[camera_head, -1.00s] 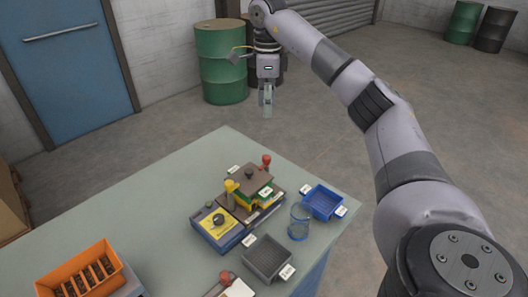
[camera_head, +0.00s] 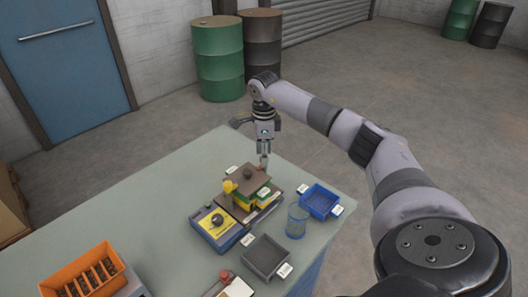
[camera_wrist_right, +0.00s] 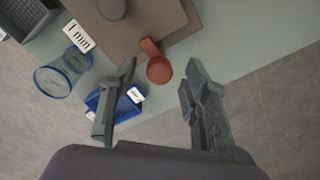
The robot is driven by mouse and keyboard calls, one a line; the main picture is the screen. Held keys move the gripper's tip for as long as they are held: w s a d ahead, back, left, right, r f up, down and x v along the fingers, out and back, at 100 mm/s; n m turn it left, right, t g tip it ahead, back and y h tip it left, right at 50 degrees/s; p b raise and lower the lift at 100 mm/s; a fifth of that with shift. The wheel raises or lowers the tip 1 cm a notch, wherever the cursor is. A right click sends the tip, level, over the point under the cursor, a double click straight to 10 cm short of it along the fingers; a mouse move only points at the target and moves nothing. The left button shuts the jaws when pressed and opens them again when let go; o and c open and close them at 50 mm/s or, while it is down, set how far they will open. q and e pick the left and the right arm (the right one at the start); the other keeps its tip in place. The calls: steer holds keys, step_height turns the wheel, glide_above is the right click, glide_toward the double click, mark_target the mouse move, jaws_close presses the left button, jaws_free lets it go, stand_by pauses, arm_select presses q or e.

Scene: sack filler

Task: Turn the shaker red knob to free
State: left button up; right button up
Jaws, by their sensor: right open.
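The shaker (camera_head: 236,204) stands on the table, with a yellow panel, a black dial and a brown top plate (camera_head: 247,175). The red knob (camera_wrist_right: 158,68) shows in the right wrist view as a round red cap with a short arm, beside the brown plate's edge. In the head view the knob is hidden by my right gripper (camera_head: 263,160). My right gripper (camera_wrist_right: 160,105) is open, its fingers pointing down over the knob's place, one finger to each side of it in the wrist view. Whether they touch it cannot be told. My left gripper is not in view.
A blue tray (camera_head: 321,198), a glass beaker (camera_head: 297,222) and a grey tray (camera_head: 266,257) stand right of and in front of the shaker. An orange rack (camera_head: 83,274) is at front left. The table's left part (camera_head: 130,200) is clear.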

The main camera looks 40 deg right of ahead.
steer(key=shift+f, duration=0.2)
jaws_close()
stand_by(0.5)
